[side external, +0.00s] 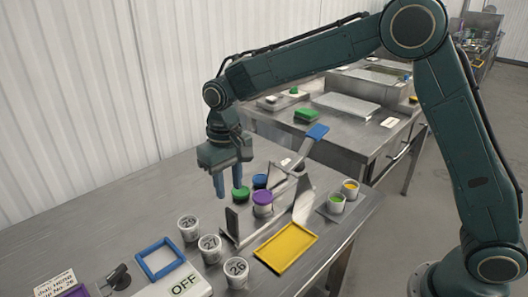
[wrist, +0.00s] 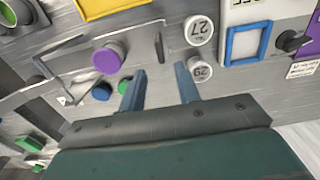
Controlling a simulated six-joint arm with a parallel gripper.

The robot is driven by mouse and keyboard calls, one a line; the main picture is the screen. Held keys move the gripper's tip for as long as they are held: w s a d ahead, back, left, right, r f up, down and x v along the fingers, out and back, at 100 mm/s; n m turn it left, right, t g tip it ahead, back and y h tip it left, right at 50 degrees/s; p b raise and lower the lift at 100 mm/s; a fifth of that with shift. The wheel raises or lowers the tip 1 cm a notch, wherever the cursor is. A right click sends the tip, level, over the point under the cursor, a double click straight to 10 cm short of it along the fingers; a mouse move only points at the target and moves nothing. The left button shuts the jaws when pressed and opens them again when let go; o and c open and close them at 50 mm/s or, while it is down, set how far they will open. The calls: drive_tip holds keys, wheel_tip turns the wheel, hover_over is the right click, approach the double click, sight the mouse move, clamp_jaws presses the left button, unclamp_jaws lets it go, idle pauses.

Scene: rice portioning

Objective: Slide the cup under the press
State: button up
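A white cup with a purple lid (side external: 262,208) stands at the metal lever press (side external: 303,200), which has a blue handle (side external: 317,131). The purple lid (wrist: 106,60) also shows in the wrist view, between the press's metal parts. I cannot tell exactly how the cup sits relative to the pressing part. My gripper (side external: 228,184) is open and empty above the table, left of the press. In the wrist view its fingertips (wrist: 160,72) are apart with bare steel between them. A green lid (side external: 240,192) and a blue lid (side external: 260,181) lie behind the purple-lidded cup.
Several white numbered cups (side external: 210,248) stand in front of the press. A yellow tray (side external: 287,250) lies to their right.

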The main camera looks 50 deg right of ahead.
sight(231, 211)
wheel_tip(231, 211, down, 11)
drive_tip(key=shift+r, duration=0.15)
idle(0.4)
clamp_jaws()
